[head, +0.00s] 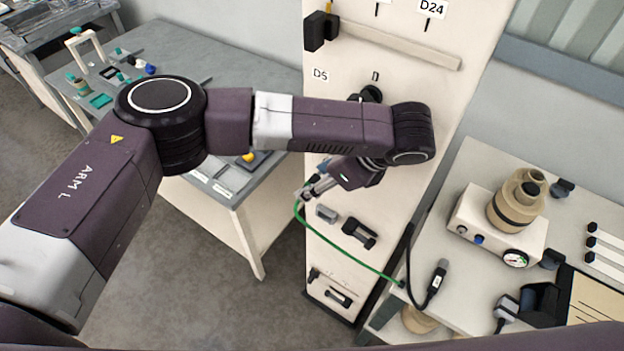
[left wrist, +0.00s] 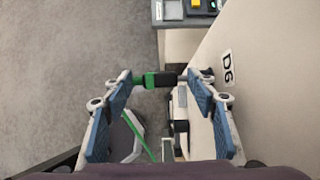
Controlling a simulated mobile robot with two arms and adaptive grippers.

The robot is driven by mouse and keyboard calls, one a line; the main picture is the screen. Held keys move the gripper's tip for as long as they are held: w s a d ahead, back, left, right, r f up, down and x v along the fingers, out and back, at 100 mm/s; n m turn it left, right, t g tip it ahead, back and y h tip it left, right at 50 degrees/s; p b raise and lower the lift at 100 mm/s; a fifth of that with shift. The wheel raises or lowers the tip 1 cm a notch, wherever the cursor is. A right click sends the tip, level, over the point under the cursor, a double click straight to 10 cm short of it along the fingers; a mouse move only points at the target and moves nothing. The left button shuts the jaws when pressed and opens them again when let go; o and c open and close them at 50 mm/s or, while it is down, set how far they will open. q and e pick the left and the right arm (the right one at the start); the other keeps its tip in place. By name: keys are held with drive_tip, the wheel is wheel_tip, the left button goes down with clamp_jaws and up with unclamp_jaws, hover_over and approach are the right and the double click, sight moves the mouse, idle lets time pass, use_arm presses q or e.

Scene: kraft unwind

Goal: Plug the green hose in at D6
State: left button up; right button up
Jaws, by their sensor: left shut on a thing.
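My left gripper (head: 308,192) is in front of the left part of the cream panel (head: 425,103) in the head view, with the arm reaching across from the left. In the left wrist view the green hose's plug (left wrist: 150,79), green with a black part, lies crosswise between the blue-padded fingers of the left gripper (left wrist: 166,79), which is shut on it. The green hose (head: 345,251) hangs from there down to the lower right edge of the panel. The D6 label (left wrist: 227,68) is on the panel just right of the fingers. The D6 socket cannot be made out. My right gripper is out of view.
A grey workbench (head: 215,57) with small parts stands left of the panel. A pale bench (head: 476,176) with a gauge unit (head: 497,226) stands to its right. A black handle-like fitting (head: 359,233) is on the panel below the gripper. Open floor shows at lower left.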

use_arm(q)
drive_tip(key=shift+s+d+f, duration=0.35)
drive_tip(key=shift+s+f, duration=0.2)
drive_tip(key=shift+f, duration=0.1)
drive_tip(key=shift+s+a+r, duration=0.1)
drive_tip(key=shift+s+a, duration=0.9)
drive_tip(key=shift+s, duration=0.05)
drive_tip(key=shift+s+a, duration=0.1)
drive_tip(key=shift+a, duration=0.05)
